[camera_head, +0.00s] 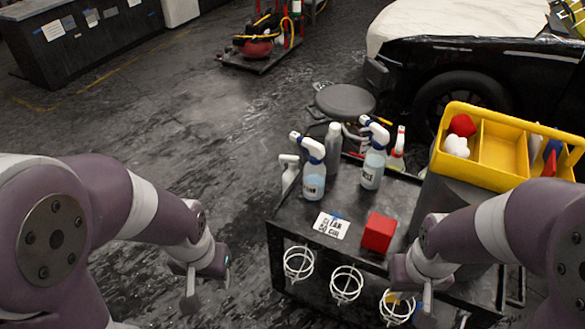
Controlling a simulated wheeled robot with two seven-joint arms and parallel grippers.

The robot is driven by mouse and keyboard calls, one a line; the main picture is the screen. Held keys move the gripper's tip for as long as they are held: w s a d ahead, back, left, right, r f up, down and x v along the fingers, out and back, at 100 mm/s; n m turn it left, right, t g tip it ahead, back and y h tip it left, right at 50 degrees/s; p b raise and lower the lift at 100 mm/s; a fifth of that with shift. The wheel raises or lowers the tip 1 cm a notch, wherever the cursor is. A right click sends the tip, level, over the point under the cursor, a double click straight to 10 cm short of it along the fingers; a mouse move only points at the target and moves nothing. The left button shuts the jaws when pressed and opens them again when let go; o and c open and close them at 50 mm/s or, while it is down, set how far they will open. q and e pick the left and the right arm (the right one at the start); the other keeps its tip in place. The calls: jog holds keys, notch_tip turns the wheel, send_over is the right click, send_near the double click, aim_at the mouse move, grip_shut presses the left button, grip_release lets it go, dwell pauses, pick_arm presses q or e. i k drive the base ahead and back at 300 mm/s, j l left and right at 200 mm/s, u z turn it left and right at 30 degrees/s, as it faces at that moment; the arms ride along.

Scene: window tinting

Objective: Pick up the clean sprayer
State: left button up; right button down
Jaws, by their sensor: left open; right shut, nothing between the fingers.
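Two clear spray bottles with blue-white trigger heads stand upright on the black cart (345,200): a left one (314,182) near the cart's left edge and a right one (373,168) further back. Both hold pale blue liquid and carry a small label; the print is too small to tell which is the clean sprayer. My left gripper (207,284) is open and empty, left of the cart and apart from both bottles. My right gripper (418,293) is shut and empty at the cart's front right, apart from the bottles and partly hidden by its own wrist.
A red block (379,232) and a printed card (332,226) lie on the cart's front. A grey bottle (333,146) stands behind the left sprayer. White wire rings (346,284) hang on the cart's front. A yellow caddy (500,149) is at right, a stool (345,102) behind. Floor at left is clear.

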aim_at(314, 171)
jog(key=i+j+u, duration=0.2)
jog(key=j+u, duration=0.2)
jog(key=i+j+u, duration=0.2)
jog(key=u, duration=0.2)
jog(key=i+j+u, duration=0.25)
jog(key=u, duration=0.15)
jog(key=i+j+u, duration=0.2)
jog(key=u, duration=0.15)
jog(key=i+z, duration=0.4)
jog(key=i+j+z, duration=0.1)
jog(key=z, duration=0.35)
jog(key=i+j+z, duration=0.4)
jog(key=i+z, duration=0.1)
jog(key=z, duration=0.35)
jog(key=i+z, duration=0.15)
jog(key=z, duration=0.35)
jog(key=i+z, duration=0.1)
jog(key=z, duration=0.35)
jog(key=i+j+z, duration=0.1)
jog(key=z, duration=0.35)
jog(key=j+z, duration=0.2)
jog(key=z, duration=0.3)
jog(key=i+j+z, duration=0.1)
jog(key=z, duration=0.35)
jog(key=j+z, duration=0.25)
jog(key=z, duration=0.2)
jog(key=j+z, duration=0.65)
